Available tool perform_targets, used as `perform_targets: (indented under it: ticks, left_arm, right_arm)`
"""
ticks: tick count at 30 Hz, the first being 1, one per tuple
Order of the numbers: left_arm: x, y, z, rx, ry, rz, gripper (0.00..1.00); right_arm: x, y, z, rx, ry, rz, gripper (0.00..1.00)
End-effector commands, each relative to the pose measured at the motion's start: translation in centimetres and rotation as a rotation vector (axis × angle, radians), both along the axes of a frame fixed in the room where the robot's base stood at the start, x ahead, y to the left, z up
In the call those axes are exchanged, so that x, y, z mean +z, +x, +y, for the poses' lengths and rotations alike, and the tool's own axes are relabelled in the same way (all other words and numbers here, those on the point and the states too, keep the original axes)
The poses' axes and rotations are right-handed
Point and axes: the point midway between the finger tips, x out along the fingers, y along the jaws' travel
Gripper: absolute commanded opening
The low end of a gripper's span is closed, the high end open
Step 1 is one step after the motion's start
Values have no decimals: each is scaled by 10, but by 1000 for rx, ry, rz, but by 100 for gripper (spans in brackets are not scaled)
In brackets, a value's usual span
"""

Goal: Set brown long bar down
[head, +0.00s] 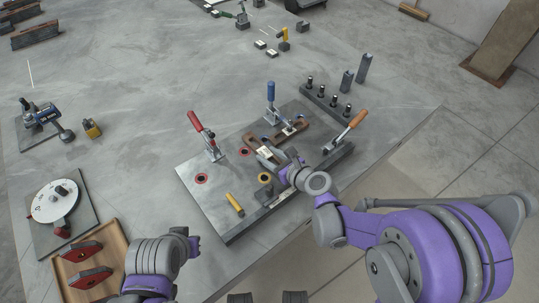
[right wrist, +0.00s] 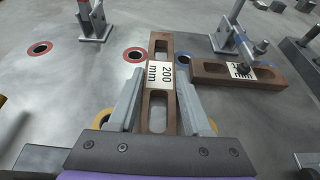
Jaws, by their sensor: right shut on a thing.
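The brown long bar (right wrist: 159,75) is slotted and has a white "200 mm" label. My right gripper (right wrist: 160,88) is shut on it, with one grey finger along each side and its far end beyond the fingertips. In the head view my right gripper (head: 270,157) is over the grey fixture plate (head: 214,184), partly hiding the bar. I cannot tell whether the bar touches the plate. A second brown slotted bar (right wrist: 210,72) lies beyond and to the right, near the blue-handled clamp (head: 271,94).
A red-handled clamp (head: 205,134) and an orange-handled clamp (head: 345,133) stand on the plate. A yellow-handled piece (head: 235,204) lies near its front. A block with black pins (head: 328,99) stands behind. A wooden tray (head: 119,240) with red-topped pieces is at lower left.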

Motion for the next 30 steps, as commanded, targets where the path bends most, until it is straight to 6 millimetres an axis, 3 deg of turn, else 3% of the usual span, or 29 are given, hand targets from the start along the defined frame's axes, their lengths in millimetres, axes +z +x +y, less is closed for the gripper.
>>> perform_targets:
  ticks: [1, 6, 17, 30]
  left_arm:
    - [-2, 0, 0, 0, 0, 0, 0]
    - [-1, 0, 0, 0, 0, 0, 0]
    - [4, 1, 0, 0, 0, -1, 0]
    - [8, 1, 0, 0, 0, -2, 0]
  right_arm:
    - [-2, 0, 0, 0, 0, 0, 53]
    - [-1, 0, 0, 0, 0, 0, 79]
    - [4, 0, 0, 0, -1, -1, 79]
    - [36, -66, -49, -4, 0, 0, 79]
